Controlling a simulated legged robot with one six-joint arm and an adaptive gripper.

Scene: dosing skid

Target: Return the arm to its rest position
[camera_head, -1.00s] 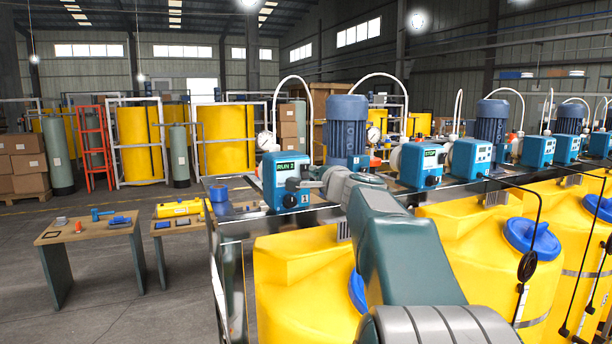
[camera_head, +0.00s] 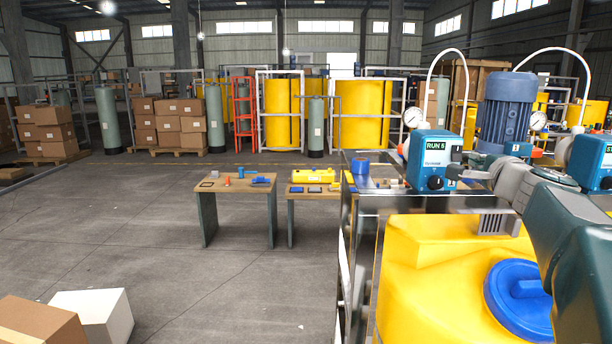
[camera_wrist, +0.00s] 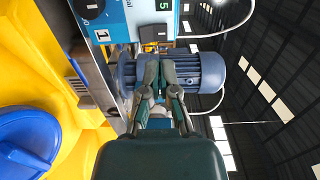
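My arm enters the head view from the right edge, over a yellow tank. My gripper (camera_head: 476,178) is pointed at the area just right of the first blue dosing pump (camera_head: 432,160). The pump's display seems to read RUN 5. In the wrist view both fingers of my gripper (camera_wrist: 159,66) lie close together in front of the blue ribbed motor (camera_wrist: 190,74). I see nothing held, but whether the tips meet is unclear. The pump (camera_wrist: 148,20) shows at the top of the wrist view, partly cut off.
The yellow tank (camera_head: 420,290) with a blue lid (camera_head: 518,301) stands below my arm. A metal skid frame (camera_head: 346,235) borders it on the left. Two tables (camera_head: 236,184) stand further back. Boxes (camera_head: 40,325) lie at the lower left. The floor between is open.

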